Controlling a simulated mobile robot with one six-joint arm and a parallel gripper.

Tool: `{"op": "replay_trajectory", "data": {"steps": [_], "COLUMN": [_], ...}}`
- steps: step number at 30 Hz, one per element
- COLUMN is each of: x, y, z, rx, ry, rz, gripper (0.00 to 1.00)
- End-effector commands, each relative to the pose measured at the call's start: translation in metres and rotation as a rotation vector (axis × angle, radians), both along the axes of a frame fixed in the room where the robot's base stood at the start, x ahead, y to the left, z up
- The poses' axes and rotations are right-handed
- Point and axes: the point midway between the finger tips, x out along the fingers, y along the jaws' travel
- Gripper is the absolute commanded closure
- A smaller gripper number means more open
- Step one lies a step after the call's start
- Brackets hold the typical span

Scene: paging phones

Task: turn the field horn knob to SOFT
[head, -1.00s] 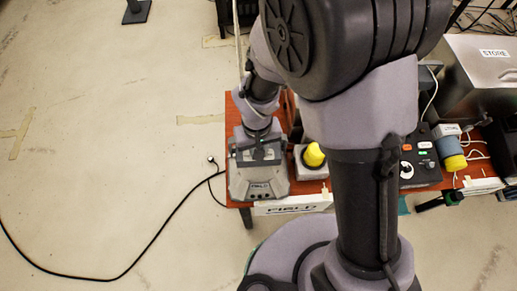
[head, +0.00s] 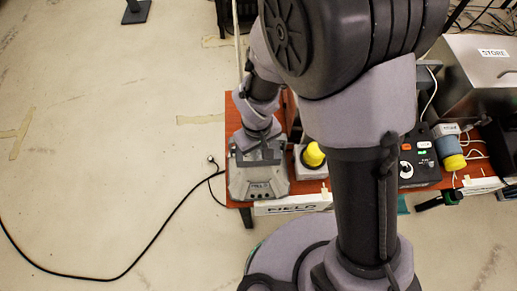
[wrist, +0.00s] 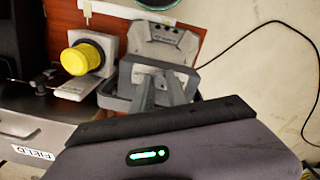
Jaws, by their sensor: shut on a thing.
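The grey field unit (head: 258,188) stands at the left front of the red-brown table, and it also shows at the top of the wrist view (wrist: 172,36). My gripper (head: 257,158) is down over the upper part of this unit. In the wrist view my gripper (wrist: 158,80) has its two fingers close together, shut on a small part at the unit. The fingers and gripper body hide that part, so the knob, its pointer and any SOFT mark cannot be read.
A box with a yellow round part (head: 314,155) stands close right of the unit. A black control box (head: 420,160) and a blue-yellow connector (head: 451,152) are farther right. A black cable (head: 160,232) runs over the floor at left.

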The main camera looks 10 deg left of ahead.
Motion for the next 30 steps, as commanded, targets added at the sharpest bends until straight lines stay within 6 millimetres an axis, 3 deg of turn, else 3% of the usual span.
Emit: {"op": "replay_trajectory", "data": {"steps": [1, 4, 18, 22, 27, 30], "x": [0.0, 0.0, 0.001, 0.0, 0.001, 0.002], "y": [0.0, 0.0, 0.0, 0.0, 0.001, 0.002], "z": [0.0, 0.0, 0.0, -0.001, 0.001, 0.033], "rx": [0.0, 0.0, 0.001, 0.0, 0.0, 0.005], "ry": [0.0, 0.0, -0.001, 0.0, 0.0, -0.003], "rz": [0.001, 0.0, -0.029, -0.23, -0.695, -0.721], "gripper": [0.77, 0.59, 0.59, 0.59, 0.59, 0.59]}}
